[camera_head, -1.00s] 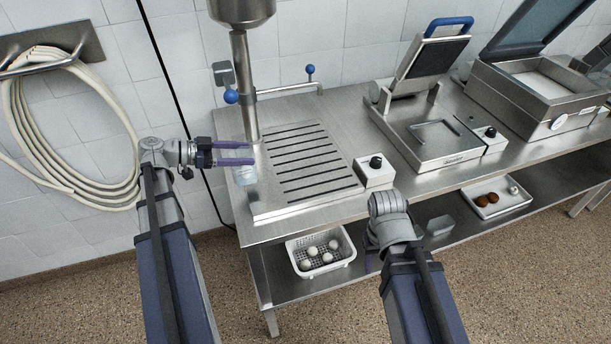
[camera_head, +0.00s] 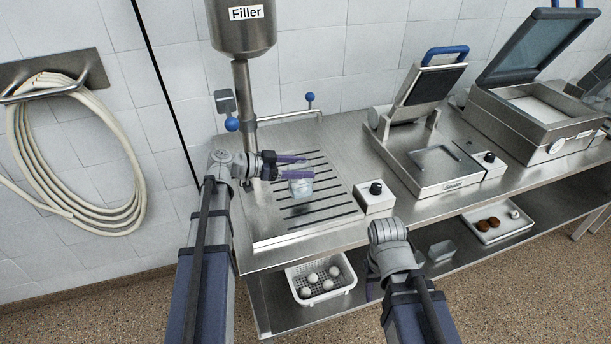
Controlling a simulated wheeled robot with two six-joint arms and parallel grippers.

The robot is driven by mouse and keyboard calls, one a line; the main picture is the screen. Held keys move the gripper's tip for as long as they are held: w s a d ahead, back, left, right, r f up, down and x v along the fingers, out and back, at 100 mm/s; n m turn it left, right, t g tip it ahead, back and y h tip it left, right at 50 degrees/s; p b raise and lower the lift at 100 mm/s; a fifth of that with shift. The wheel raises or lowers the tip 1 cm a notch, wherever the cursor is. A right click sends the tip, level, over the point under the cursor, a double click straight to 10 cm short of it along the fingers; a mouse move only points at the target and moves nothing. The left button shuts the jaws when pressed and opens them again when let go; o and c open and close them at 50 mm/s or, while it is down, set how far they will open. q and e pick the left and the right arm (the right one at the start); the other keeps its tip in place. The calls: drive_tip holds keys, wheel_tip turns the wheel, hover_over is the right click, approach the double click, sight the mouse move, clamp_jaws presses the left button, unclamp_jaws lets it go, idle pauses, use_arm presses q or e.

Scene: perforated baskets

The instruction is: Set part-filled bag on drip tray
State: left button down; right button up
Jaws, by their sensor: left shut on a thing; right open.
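The part-filled bag (camera_head: 301,188) is small, clear and pale blue. My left gripper (camera_head: 305,170) is shut on its upper part with purple fingers and holds it over the drip tray (camera_head: 331,212). The drip tray is a steel plate with dark slots, under the filler. I cannot tell whether the bag's bottom touches the slots. My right gripper (camera_head: 372,288) is low in front of the table edge, mostly hidden behind its own wrist, and empty as far as it shows.
The filler (camera_head: 240,35) stands behind the tray on a steel column. A control box with a black knob (camera_head: 375,196) sits right of the tray, then a sealer (camera_head: 440,165) and a lidded machine (camera_head: 540,110). A white basket (camera_head: 322,284) with several white balls is on the lower shelf.

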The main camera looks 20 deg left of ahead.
use_arm(q)
drive_tip(key=shift+w+d, duration=0.35)
drive_tip(key=shift+d, duration=0.15)
wheel_tip(320, 180, down, 4)
drive_tip(key=b, duration=0.3)
drive_tip(key=shift+d+r+b, duration=0.1)
drive_tip(key=shift+r+b, duration=0.05)
drive_tip(key=shift+b, duration=0.25)
drive_tip(key=shift+r, duration=0.1)
unclamp_jaws()
